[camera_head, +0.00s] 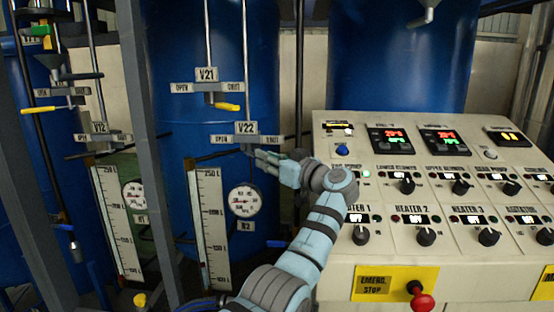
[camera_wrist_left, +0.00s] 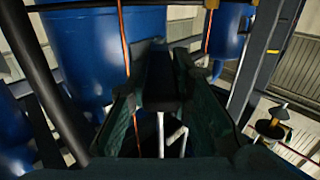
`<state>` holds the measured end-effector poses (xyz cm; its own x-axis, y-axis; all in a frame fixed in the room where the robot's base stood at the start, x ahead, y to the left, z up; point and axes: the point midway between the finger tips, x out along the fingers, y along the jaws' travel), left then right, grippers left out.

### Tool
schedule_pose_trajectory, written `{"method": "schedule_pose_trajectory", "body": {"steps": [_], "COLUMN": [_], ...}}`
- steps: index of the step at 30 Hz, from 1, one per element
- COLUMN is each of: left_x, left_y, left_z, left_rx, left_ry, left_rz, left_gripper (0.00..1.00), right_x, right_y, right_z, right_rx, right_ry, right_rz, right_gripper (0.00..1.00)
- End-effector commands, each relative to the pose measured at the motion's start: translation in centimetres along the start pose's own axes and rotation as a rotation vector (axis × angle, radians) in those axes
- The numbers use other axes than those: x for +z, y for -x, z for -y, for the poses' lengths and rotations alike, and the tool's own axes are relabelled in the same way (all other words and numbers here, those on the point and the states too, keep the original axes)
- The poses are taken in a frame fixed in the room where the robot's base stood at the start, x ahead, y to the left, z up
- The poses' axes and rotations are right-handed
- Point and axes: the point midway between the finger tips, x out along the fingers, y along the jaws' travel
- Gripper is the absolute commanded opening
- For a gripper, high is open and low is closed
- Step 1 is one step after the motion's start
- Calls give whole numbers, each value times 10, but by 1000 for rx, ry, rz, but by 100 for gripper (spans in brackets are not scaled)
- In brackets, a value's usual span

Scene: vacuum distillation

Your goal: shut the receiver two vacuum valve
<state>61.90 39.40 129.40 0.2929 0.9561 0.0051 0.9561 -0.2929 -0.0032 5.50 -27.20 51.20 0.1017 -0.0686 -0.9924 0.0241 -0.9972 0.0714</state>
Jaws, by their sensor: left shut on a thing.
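The V22 valve plate (camera_head: 247,128), marked OPEN on the left and SHUT on the right, sits on a thin vertical pipe above the R2 gauge (camera_head: 243,200). My left gripper (camera_head: 258,155) is just under the right half of this plate, shut on the V22 valve handle, which the fingers hide almost wholly. How far the handle is turned cannot be told. In the left wrist view the dark fingers (camera_wrist_left: 160,85) fill the middle, with a pale bent pipe (camera_wrist_left: 173,138) showing below them. My right gripper is in neither view.
The V21 valve's yellow handle (camera_head: 228,107) is close above. A level scale (camera_head: 211,225) stands to the left, and a grey post (camera_head: 150,150) beyond it. The control panel (camera_head: 390,275) with knobs and a red emergency stop (camera_head: 422,301) lies to the right.

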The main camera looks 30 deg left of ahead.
Motion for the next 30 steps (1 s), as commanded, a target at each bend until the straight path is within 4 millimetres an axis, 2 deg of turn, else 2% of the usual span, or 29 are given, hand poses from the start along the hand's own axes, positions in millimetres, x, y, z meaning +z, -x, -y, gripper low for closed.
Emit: {"method": "schedule_pose_trajectory", "body": {"steps": [12, 13, 17, 26, 30], "left_x": [-1, -1, -1, 0, 0], "left_y": [10, 10, 11, 13, 33], "left_z": [-9, -10, -11, -11, -12], "left_rx": [3, 4, 7, 10, 13], "left_ry": [-1, -1, -1, -1, 0], "left_rz": [-1, -1, 0, 0, 0], "left_gripper": [0, 21, 40, 40, 40], "right_x": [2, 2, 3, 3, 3], "right_y": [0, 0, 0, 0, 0], "right_z": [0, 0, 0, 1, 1], "right_rx": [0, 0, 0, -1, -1], "right_ry": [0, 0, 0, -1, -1], "right_rz": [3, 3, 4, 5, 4], "right_gripper": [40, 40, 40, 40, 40]}}
